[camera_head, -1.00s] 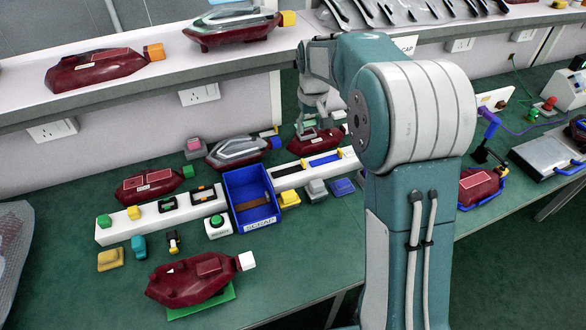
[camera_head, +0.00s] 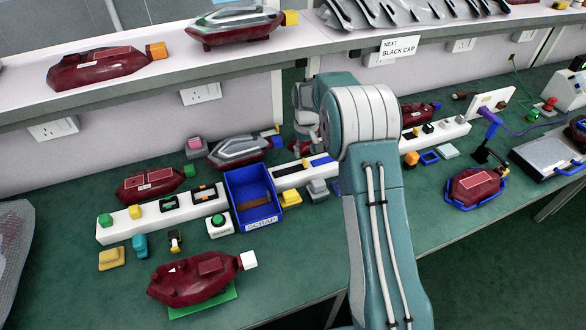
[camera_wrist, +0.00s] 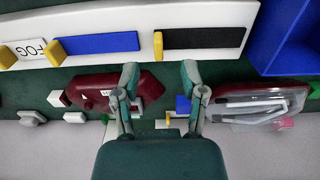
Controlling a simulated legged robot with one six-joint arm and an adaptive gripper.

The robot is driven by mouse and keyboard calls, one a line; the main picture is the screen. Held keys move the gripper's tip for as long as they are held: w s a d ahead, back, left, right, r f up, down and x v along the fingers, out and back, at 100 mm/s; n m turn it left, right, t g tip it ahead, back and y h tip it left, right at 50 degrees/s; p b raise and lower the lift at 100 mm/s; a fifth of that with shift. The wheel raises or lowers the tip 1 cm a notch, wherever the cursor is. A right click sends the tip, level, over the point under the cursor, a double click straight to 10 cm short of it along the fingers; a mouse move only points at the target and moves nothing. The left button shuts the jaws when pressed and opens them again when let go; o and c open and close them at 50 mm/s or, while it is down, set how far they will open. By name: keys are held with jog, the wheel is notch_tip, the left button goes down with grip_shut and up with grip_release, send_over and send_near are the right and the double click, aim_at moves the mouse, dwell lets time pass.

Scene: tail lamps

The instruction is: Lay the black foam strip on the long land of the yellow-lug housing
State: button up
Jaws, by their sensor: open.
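The black foam strip (camera_wrist: 202,39) lies on a white rack in the wrist view, with a yellow tab at its left end. It also shows as a dark strip (camera_head: 291,168) in the head view. A dark red housing with a yellow lug (camera_head: 291,17) and a grey cover stands on the upper shelf. Its long land cannot be made out.
A blue strip (camera_wrist: 100,43) lies beside the black one. The blue scrap bin (camera_head: 252,203) adjoins the rack. A red housing (camera_wrist: 88,86) and a grey-covered housing (camera_wrist: 262,103) flank my fingers. Another housing (camera_head: 476,186) sits in a blue cradle at right.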

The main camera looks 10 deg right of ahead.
aim_at(305, 161)
notch_tip(305, 161, down, 5)
jog(key=shift+d+f, duration=0.1)
grip_shut()
